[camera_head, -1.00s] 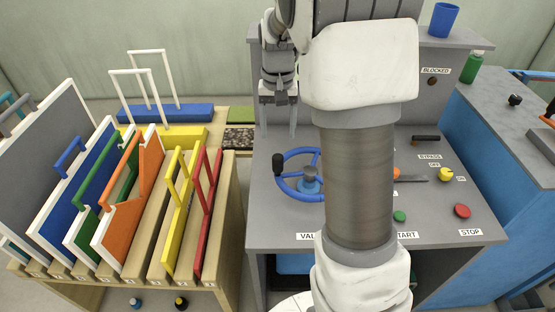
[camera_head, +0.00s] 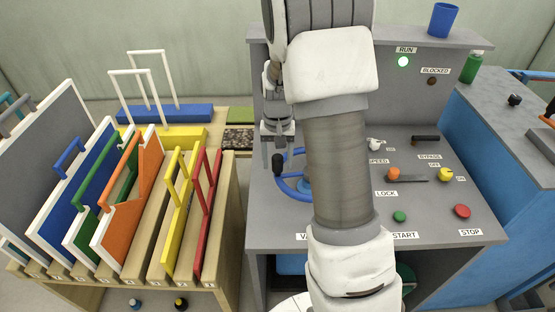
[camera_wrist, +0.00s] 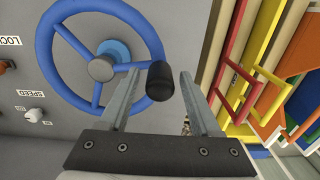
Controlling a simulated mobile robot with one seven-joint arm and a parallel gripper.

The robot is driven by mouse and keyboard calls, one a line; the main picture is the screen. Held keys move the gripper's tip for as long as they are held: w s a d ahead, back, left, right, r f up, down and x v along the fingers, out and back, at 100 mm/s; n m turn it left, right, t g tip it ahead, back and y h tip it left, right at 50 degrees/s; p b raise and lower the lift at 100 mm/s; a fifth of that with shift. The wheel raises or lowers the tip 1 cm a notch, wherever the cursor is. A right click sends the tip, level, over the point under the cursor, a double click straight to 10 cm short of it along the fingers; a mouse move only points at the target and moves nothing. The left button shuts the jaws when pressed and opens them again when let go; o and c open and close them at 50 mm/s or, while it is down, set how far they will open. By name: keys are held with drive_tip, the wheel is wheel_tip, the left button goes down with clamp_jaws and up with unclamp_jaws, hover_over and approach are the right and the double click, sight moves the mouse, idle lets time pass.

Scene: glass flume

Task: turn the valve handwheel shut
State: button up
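The blue valve handwheel (camera_head: 290,186) lies on the grey console, partly hidden behind my arm in the head view. In the wrist view the handwheel (camera_wrist: 133,16) shows its rim, spokes and grey hub. Its black knob (camera_wrist: 160,80) stands up from the rim. My gripper (camera_wrist: 165,78) is open, with the knob in the gap between its fingertips, closer to the left finger. Contact with the knob cannot be told. In the head view my gripper (camera_head: 277,142) is just above the knob (camera_head: 278,163), its fingers pointing down.
The console (camera_head: 455,229) carries a green START button (camera_head: 399,216), a red STOP button (camera_head: 462,211), an orange knob (camera_head: 393,173) and a yellow knob (camera_head: 445,174). A green RUN lamp (camera_head: 403,62) is lit. A rack of coloured panels (camera_head: 222,262) stands close on the left.

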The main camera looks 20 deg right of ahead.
clamp_jaws()
idle(1.2)
